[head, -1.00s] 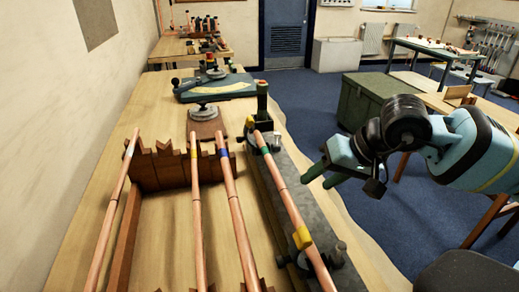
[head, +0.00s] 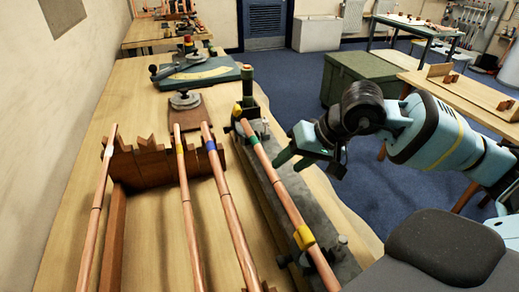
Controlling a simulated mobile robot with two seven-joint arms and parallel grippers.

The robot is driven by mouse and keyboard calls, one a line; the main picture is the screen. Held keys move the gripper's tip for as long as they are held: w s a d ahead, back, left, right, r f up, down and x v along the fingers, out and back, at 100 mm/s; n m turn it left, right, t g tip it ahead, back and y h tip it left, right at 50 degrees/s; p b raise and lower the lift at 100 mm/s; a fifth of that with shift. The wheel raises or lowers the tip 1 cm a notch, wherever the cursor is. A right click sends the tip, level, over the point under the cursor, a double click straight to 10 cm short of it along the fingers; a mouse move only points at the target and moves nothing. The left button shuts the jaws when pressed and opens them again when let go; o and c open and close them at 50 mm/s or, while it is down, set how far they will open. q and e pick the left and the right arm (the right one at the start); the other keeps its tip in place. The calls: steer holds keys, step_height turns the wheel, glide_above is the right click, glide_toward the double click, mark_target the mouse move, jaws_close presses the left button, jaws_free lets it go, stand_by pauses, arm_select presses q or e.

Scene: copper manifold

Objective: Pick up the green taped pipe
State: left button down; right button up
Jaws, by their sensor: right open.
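The green taped pipe (head: 281,194) is a copper pipe with a green band near its far end, in the head view right of centre. It lies along a long grey metal fixture (head: 262,183), with a yellow piece (head: 304,237) around it towards the near end. My right gripper (head: 287,162) is open, just to the right of the pipe and a little below its green band in the picture. Its green fingers point left towards the pipe, and no pipe is between them. I cannot tell how high they are above the fixture. My left gripper is not in view.
Pipes with white (head: 97,207), yellow (head: 187,210) and blue (head: 232,217) bands lie left, across a notched wooden rack (head: 150,166). The blue floor is right of the bench edge.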

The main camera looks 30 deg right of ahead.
mark_target(275, 172)
steer(key=x, duration=0.4)
steer(key=shift+w+a+f+p, duration=0.1)
steer(key=shift+w+f+p, duration=0.1)
steer(key=shift+w+p, duration=0.2)
steer(key=shift+c, duration=0.2)
jaws_close()
stand_by(0.9)
